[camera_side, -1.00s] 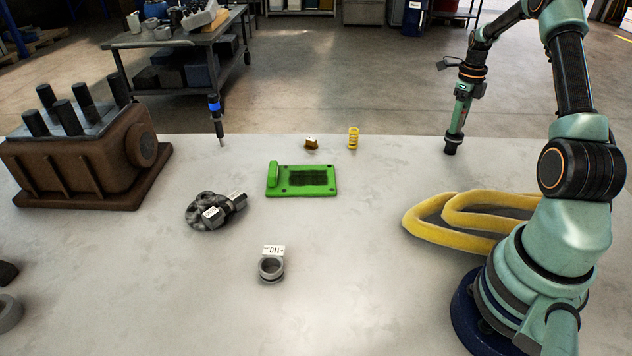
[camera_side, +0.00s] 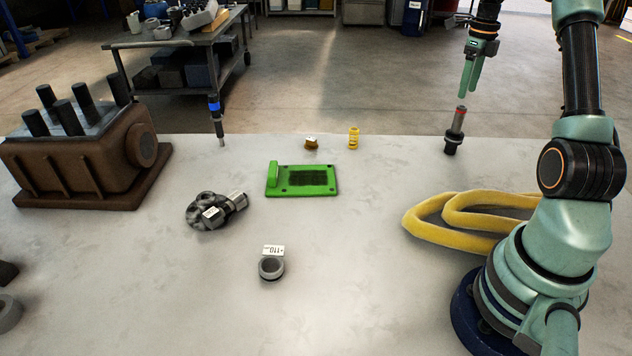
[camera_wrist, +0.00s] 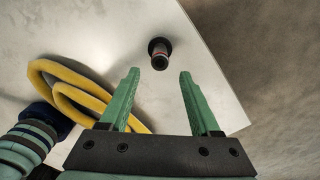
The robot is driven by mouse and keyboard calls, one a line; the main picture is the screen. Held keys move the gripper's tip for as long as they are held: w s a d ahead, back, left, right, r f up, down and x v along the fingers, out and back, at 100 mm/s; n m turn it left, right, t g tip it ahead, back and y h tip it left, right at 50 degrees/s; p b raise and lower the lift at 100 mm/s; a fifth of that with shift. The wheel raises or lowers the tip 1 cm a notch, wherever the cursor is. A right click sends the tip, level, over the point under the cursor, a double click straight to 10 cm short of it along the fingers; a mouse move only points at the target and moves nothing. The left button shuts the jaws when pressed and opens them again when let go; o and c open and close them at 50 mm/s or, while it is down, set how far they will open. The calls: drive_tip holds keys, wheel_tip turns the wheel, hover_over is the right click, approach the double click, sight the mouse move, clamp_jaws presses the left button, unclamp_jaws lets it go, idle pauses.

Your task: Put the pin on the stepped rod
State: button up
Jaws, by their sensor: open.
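A grey cylinder with a red band (camera_side: 458,121), which looks like the pin, stands upright at the table's back right. Below it is a dark stepped, collared foot (camera_side: 452,143), which looks like the stepped rod. The two are in line, but how far one goes over the other is hidden. The wrist view shows the red-banded cylinder (camera_wrist: 159,60) from above, with the dark collar (camera_wrist: 152,45) around it. My gripper (camera_side: 468,94) is open and empty just above the cylinder, clear of it. In the wrist view its green fingers (camera_wrist: 158,78) are spread wide.
A yellow looped belt (camera_side: 470,222) lies in front of the cylinder. A blue-banded upright rod (camera_side: 217,122), a green plate (camera_side: 302,191), a yellow spring (camera_side: 353,138), a grey ring (camera_side: 271,268) and a brown engine block (camera_side: 75,170) stand leftward. The table edge is close behind.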

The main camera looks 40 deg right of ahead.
drive_tip(key=shift+r, duration=0.8)
drive_tip(key=w+a+r+n+t+h, duration=0.15)
drive_tip(key=a+r+n, duration=0.25)
drive_tip(key=a+n, duration=0.6)
drive_tip(key=w+a+r+n+t, duration=0.1)
drive_tip(key=w+a+r+n, duration=0.25)
drive_tip(key=a+n, duration=0.65)
drive_tip(key=s+a+f+n+t, duration=0.1)
drive_tip(key=s+a+n, duration=0.3)
drive_tip(key=a+n, duration=0.4)
drive_tip(key=s+a+f+n+t+y, duration=0.1)
drive_tip(key=s+a+n, duration=0.3)
drive_tip(key=a+n, duration=0.4)
drive_tip(key=a+t, duration=0.1)
drive_tip(key=a, duration=0.3)
drive_tip(key=shift+s+a, duration=0.15)
drive_tip(key=shift+a, duration=0.05)
